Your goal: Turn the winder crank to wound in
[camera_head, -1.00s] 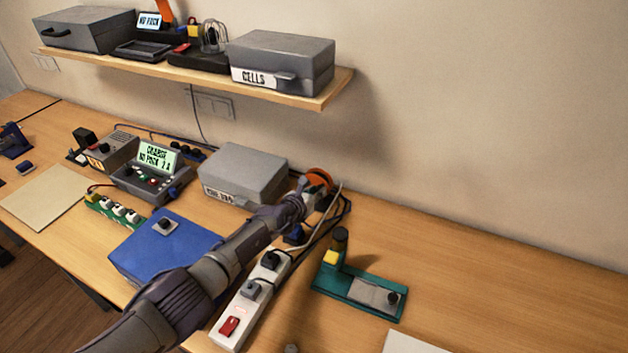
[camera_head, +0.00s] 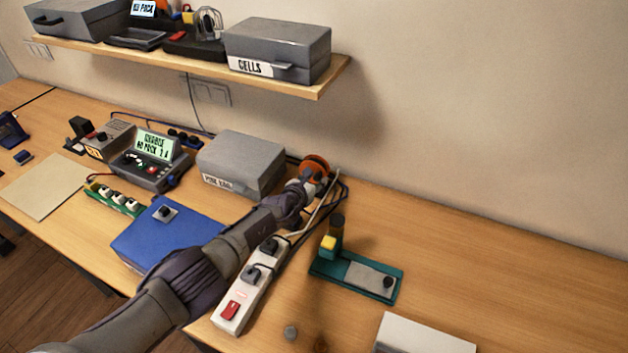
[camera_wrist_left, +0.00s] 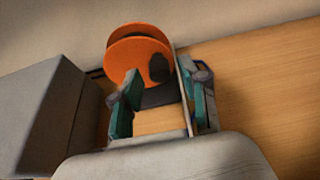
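The winder (camera_head: 315,168) is an orange reel on a dark base at the back of the bench, beside the grey box. In the left wrist view, the orange reel (camera_wrist_left: 138,56) stands ahead of the fingers, with a dark round knob (camera_wrist_left: 159,68) on its right side that looks like the crank's. My left gripper (camera_wrist_left: 160,105) has its two teal-padded fingers apart, with bench and the dark base showing between them. The knob lies just beyond the gap; I cannot tell whether a finger touches it. In the head view my left arm hides the winder's lower part. My right gripper is not in view.
A grey box (camera_head: 242,160) stands close left of the winder. Dark cables (camera_head: 335,200) run on its right to a white power strip (camera_head: 250,285). A blue case (camera_head: 165,232) lies under my arm's left side. A teal fixture (camera_head: 357,277) stands at right. The back right bench is clear.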

